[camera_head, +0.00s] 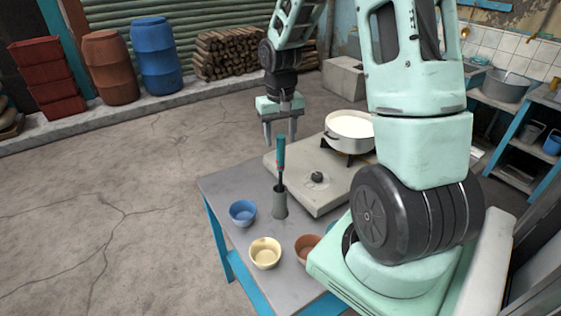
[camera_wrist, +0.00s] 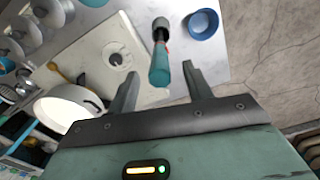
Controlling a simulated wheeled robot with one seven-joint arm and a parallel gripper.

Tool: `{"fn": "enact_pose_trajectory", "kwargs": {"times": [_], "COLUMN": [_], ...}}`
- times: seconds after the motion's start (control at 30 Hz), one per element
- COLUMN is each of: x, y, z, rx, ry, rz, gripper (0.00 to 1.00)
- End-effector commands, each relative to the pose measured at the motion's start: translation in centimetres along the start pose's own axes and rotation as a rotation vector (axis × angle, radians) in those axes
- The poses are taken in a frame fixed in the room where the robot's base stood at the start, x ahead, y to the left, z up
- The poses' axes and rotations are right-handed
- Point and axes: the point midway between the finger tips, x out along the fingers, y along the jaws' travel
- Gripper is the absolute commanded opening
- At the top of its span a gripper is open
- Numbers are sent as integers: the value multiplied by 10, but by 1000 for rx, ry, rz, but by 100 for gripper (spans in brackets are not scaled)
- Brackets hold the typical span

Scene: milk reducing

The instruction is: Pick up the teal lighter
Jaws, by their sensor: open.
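The teal lighter (camera_head: 281,157) stands upright in a grey cylindrical holder (camera_head: 280,203) on the table, beside the stove. In the wrist view the lighter (camera_wrist: 160,67) has its teal handle pointing toward my gripper, with a red part on its side. My gripper (camera_head: 281,143) is open, its fingers pointing down, close to the top of the lighter in the head view. In the wrist view the lighter's handle end lies between the lines of the two fingers (camera_wrist: 160,80), with gaps on both sides. I see no clear contact.
A stove (camera_head: 330,205) with a knob carries a white pot (camera_head: 349,130) of white liquid behind the lighter. A blue bowl (camera_head: 243,212), a cream bowl (camera_head: 265,253) and a brown bowl (camera_head: 306,245) stand at the front of the table (camera_head: 222,185). Free air lies left of the table.

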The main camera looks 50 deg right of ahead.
Motion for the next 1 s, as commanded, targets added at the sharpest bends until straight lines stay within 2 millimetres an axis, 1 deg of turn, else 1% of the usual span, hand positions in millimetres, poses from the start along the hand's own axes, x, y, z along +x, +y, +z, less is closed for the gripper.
{"fn": "enact_pose_trajectory", "kwargs": {"times": [0.17,0.4,0.5,0.6,0.8,0.83,0.87,0.9,1.0], "x": [9,41,51,55,56,56,56,56,56], "y": [0,0,0,0,1,1,1,1,0], "z": [0,1,1,0,0,0,0,0,0], "rx": [0,-2,-1,-1,0,0,0,0,0], "ry": [-2,-5,-3,-1,0,0,0,0,0], "rz": [0,0,0,0,0,0,0,0,0], "gripper": [50,50,50,50,50,45,36,25,2]}}
